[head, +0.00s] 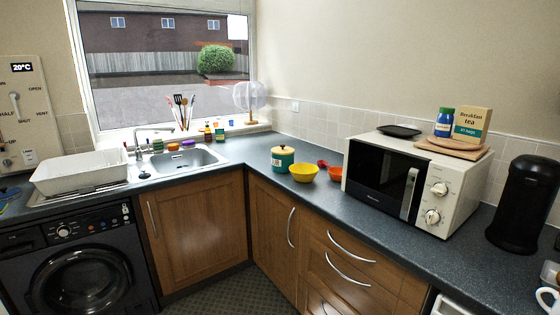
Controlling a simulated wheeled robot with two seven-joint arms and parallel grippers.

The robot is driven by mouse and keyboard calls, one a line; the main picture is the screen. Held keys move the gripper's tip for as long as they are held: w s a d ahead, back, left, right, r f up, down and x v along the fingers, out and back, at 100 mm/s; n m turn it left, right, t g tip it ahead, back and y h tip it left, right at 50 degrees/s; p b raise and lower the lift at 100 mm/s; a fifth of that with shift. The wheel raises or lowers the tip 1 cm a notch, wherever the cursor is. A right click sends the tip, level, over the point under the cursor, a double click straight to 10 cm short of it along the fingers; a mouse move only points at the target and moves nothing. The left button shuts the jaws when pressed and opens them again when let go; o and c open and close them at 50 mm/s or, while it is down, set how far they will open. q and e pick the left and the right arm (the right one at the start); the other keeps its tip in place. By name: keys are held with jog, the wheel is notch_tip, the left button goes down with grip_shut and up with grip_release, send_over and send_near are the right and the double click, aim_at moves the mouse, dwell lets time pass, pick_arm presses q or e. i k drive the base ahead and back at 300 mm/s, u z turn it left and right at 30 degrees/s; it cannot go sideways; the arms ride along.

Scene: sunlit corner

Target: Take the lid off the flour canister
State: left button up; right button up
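A small teal canister (283,163) with a pale label on its front stands upright on the dark worktop, just right of the corner of the counter. Its tan lid (283,149) sits on top. I take it for the flour canister, but the label is too small to read. Neither of my grippers shows in the head view.
The microwave (439,188) is further right, carrying a board and packets. The sink (180,160) is left. Worktop before the canister is clear.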

aim_at(282, 149)
jog(key=u, duration=0.6)
jog(key=i, duration=0.95)
jog(key=u, duration=0.75)
jog(key=i, duration=1.3)
jog(key=z, duration=0.7)
jog(key=i, duration=0.9)
jog(key=z, duration=0.6)
